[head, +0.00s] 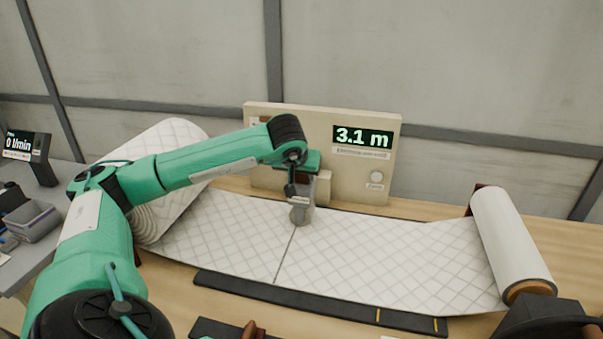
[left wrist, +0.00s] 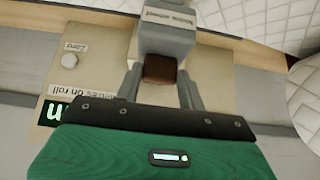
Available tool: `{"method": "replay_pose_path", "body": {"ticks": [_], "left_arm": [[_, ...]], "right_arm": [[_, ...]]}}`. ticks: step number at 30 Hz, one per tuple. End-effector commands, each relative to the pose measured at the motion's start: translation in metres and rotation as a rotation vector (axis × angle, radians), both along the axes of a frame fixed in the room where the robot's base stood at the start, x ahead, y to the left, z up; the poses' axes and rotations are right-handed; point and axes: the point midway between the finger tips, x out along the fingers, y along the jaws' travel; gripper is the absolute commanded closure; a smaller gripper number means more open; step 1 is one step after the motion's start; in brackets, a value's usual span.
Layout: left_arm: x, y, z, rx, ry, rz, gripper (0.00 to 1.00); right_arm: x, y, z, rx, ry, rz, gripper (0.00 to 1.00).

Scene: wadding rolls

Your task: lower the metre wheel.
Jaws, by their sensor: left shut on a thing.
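The metre wheel's grey housing (head: 302,208) hangs from the beige panel over the white quilted wadding (head: 370,250); I cannot tell whether the wheel touches the cloth. In the left wrist view the grey labelled arm (left wrist: 168,38) ends in a dark brown grip (left wrist: 160,68). My left gripper (head: 292,187) reaches in from the left, and its two fingers in the left wrist view (left wrist: 160,88) sit on either side of that grip, shut on it. My green arm and gripper hide part of the mechanism. My right gripper is not in view.
The panel (head: 350,186) carries a display (head: 363,137) reading 3.1 m and a round button (head: 376,176). A thick wadding roll (head: 165,140) stands left, a thinner roll (head: 511,240) right. A dark strip (head: 310,303) runs along the table front. A dark line crosses the wadding.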

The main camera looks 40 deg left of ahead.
Motion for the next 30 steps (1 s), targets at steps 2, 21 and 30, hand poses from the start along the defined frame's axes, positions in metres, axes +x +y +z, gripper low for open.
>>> {"method": "replay_pose_path", "body": {"ticks": [2, 21, 30], "left_arm": [[-0.0022, -0.0026, -0.0071, -0.004, 0.013, -0.003, 1.00], [-0.0030, -0.0034, -0.0102, -0.004, 0.017, -0.004, 0.38], [-0.0037, -0.0032, -0.0029, -0.002, 0.008, -0.002, 0.38]], "right_arm": [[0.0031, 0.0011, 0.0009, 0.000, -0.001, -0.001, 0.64], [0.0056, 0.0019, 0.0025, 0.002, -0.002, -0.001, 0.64], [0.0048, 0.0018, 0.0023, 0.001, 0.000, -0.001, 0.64]]}}
